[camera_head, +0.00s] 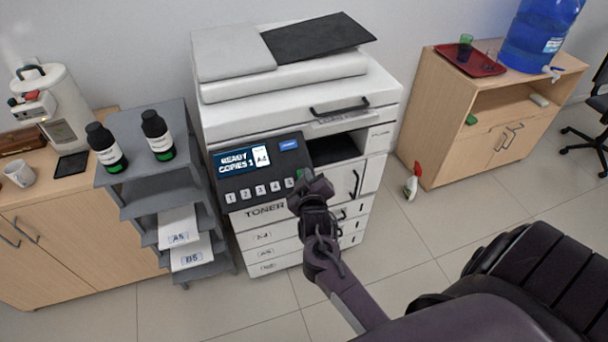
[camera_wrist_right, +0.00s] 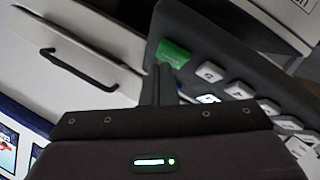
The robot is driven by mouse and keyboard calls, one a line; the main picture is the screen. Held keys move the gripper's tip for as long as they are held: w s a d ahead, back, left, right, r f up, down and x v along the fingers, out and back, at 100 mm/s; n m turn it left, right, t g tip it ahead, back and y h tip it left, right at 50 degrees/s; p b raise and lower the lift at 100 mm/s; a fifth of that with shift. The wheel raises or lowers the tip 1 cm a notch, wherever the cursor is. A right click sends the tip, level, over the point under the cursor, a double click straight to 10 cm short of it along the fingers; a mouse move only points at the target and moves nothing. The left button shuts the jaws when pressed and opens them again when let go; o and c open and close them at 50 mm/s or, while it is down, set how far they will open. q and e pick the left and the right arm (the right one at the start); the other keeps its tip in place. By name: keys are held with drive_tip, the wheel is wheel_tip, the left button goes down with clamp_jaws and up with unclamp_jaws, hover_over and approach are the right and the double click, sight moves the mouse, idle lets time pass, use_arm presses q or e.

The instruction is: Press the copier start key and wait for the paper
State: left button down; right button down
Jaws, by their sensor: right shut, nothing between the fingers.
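The copier (camera_head: 292,95) is a white floor machine with a dark control panel (camera_head: 236,185). Its screen (camera_head: 241,160) reads "READY", "COPIES 1" and "A4". A row of white number keys runs below the screen. The green start key (camera_wrist_right: 172,52) is at the panel's end in the right wrist view; in the head view my right gripper mostly covers it. My right gripper (camera_head: 307,180) is shut and empty, its fingertips (camera_wrist_right: 163,72) right at the green key's edge; I cannot tell whether they touch it. The paper output slot (camera_head: 333,148) looks dark and empty. My left gripper is out of view.
A grey shelf (camera_head: 160,190) with toner bottles (camera_head: 157,135) and A5 and B5 paper stands left of the copier. A wooden cabinet (camera_head: 440,150) stands right, with a spray bottle (camera_head: 412,182) on the floor beside it. A dark chair (camera_head: 585,120) is far right.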

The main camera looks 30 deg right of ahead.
drive_tip(key=shift+w+d+f, duration=0.1)
drive_tip(key=shift+w+f, duration=0.15)
drive_tip(key=shift+f, duration=0.15)
idle(0.8)
drive_tip(key=shift+r, duration=0.1)
drive_tip(key=shift+s+r+p, duration=0.5)
drive_tip(key=shift+r+p, duration=0.15)
drive_tip(key=shift+p, duration=0.25)
drive_tip(key=r+p, duration=0.1)
drive_tip(key=s+r+p, duration=0.1)
drive_tip(key=p, duration=0.1)
drive_tip(key=s+a+r+p, duration=0.1)
drive_tip(key=r+p, duration=0.1)
drive_tip(key=shift+s+r, duration=0.1)
drive_tip(key=shift+s, duration=0.15)
drive_tip(key=shift+d, duration=0.1)
idle(0.6)
